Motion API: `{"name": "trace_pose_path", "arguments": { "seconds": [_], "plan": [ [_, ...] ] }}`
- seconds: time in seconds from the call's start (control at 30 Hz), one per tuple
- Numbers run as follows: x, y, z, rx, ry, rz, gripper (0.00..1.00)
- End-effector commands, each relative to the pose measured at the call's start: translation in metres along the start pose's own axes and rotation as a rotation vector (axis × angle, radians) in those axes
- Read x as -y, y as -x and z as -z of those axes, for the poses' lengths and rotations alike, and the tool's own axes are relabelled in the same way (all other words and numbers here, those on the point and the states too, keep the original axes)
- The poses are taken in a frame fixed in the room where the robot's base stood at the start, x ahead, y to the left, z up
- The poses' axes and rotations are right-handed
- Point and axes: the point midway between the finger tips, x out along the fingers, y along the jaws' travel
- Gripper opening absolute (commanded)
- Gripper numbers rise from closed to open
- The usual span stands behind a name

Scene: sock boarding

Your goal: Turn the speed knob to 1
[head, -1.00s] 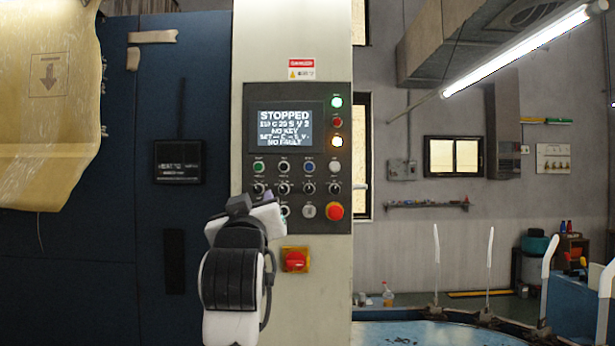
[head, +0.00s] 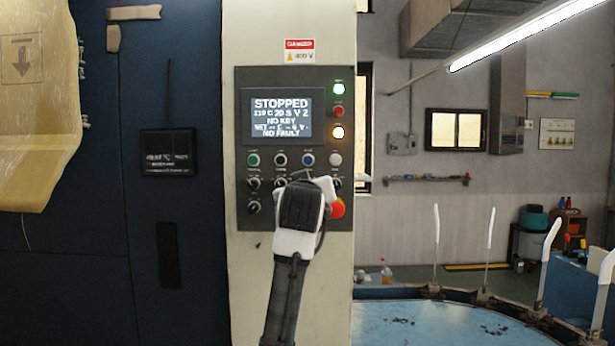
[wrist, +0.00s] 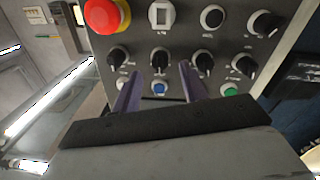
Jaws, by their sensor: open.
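The control panel (head: 245,105) has a row of black knobs below its coloured buttons. Its screen (head: 276,116) reads STOPPED, with "V 2" in the second line. In the head view my gripper covers part of the knob rows. In the wrist view, which is turned over, my open gripper (wrist: 159,72) faces the panel. One black knob (wrist: 160,60), in line with the blue button (wrist: 159,88), lies between the fingertips; contact cannot be told. Other knobs (wrist: 203,63) stand beside it. The labels are too small to read, so which knob sets the speed is unclear.
The red emergency stop (head: 337,208) is close to my gripper on the right; it also shows in the wrist view (wrist: 101,15). A green button (head: 254,160) is at upper left. A blue round table (head: 430,335) with upright white forms stands right.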

Motion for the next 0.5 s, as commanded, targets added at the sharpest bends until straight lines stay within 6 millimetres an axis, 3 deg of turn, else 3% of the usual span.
{"name": "trace_pose_path", "arguments": {
  "seconds": [0.2, 0.5],
  "plan": [
    [0.0, -0.025, 0.002, 0.001, 0.0, 0.001, 0.43],
    [0.001, -0.031, 0.0, -0.001, 0.0, 0.0, 0.43]
  ]
}}
